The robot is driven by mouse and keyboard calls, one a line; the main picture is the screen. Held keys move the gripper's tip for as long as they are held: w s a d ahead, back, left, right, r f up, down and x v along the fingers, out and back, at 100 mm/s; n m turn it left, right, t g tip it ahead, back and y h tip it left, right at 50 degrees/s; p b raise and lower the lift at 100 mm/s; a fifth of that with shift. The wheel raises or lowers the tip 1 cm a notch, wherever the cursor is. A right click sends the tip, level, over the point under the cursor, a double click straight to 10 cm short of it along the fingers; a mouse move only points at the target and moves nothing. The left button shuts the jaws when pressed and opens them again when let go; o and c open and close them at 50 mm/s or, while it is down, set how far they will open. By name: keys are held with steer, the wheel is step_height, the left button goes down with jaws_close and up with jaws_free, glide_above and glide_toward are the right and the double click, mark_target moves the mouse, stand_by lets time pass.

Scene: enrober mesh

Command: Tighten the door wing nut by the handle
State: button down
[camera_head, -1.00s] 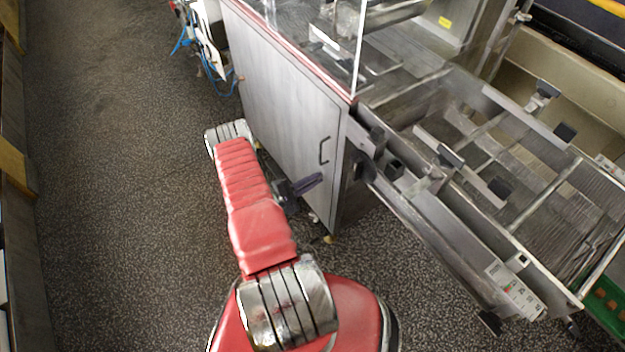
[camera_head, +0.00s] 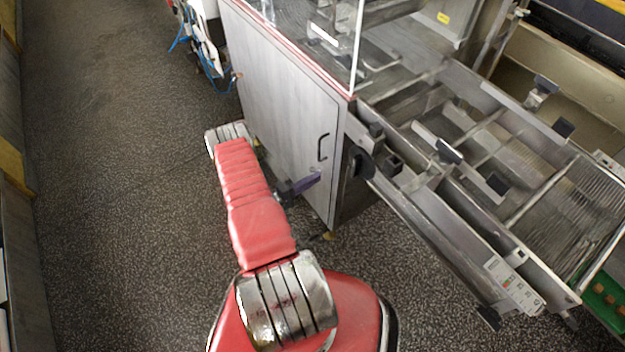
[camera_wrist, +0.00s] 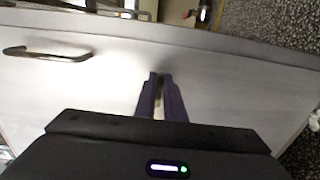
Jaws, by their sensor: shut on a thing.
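The door (camera_head: 285,120) is a pale grey metal panel on the side of the machine. Its handle (camera_head: 323,147) is a dark bar near the door's right edge; in the wrist view the handle (camera_wrist: 47,53) is at the upper left. My gripper (camera_head: 319,175) has purple fingers reaching to the door face below the handle. In the wrist view my gripper (camera_wrist: 160,77) has its fingertips close together at the door surface, shut on the wing nut. The nut itself is hidden by the fingers, so its angle cannot be told.
A metal conveyor frame (camera_head: 430,225) juts out to the right of the door, close to my gripper. A clear guard (camera_head: 345,45) stands above the door. Blue cables (camera_head: 205,70) hang at the back left. The speckled floor (camera_head: 110,200) on the left is clear.

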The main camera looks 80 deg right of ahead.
steer(key=shift+s+a+f, duration=0.1)
steer(key=shift+f, duration=0.1)
steer(key=c, duration=1.8)
jaws_free()
steer(key=shift+r, duration=0.1)
steer(key=shift+c, duration=0.2)
steer(key=v, duration=1.4)
